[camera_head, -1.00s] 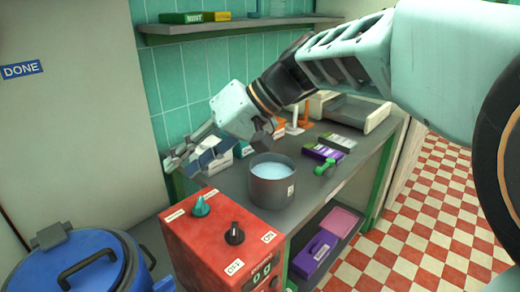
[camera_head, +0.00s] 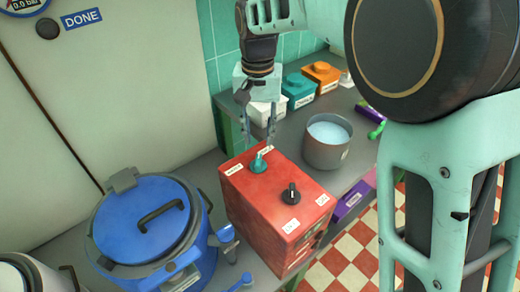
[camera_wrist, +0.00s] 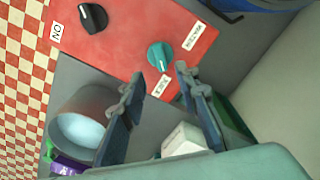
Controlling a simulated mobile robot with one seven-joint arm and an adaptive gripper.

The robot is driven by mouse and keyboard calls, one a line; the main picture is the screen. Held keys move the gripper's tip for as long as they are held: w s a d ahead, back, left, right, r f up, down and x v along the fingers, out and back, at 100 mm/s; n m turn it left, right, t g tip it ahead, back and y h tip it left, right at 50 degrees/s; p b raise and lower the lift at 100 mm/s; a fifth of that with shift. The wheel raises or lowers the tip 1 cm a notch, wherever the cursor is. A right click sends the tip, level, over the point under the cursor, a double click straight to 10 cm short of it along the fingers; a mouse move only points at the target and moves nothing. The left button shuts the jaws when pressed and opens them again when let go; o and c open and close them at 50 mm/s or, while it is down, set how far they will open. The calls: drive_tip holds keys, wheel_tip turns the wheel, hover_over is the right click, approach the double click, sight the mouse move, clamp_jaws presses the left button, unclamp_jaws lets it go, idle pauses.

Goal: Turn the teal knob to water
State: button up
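The teal knob (camera_head: 258,164) stands on top of a red control box (camera_head: 262,205); it also shows in the wrist view (camera_wrist: 160,54). The knob's pale mark seems to face the rear label. My gripper (camera_head: 259,140) is open and points down just behind the knob. In the wrist view my gripper (camera_wrist: 158,75) has its fingers apart with nothing between them, and the knob lies just beyond the tips.
A black knob (camera_head: 291,195) with labels sits nearer the front of the box. A grey pot of pale liquid (camera_head: 328,140) stands to the right. A blue lidded pot (camera_head: 150,225) stands to the left. White, teal and orange boxes (camera_head: 322,75) lie behind.

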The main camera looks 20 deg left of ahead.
sight(258, 159)
wheel_tip(258, 159, down, 9)
drive_tip(key=shift+r, duration=0.2)
clamp_jaws()
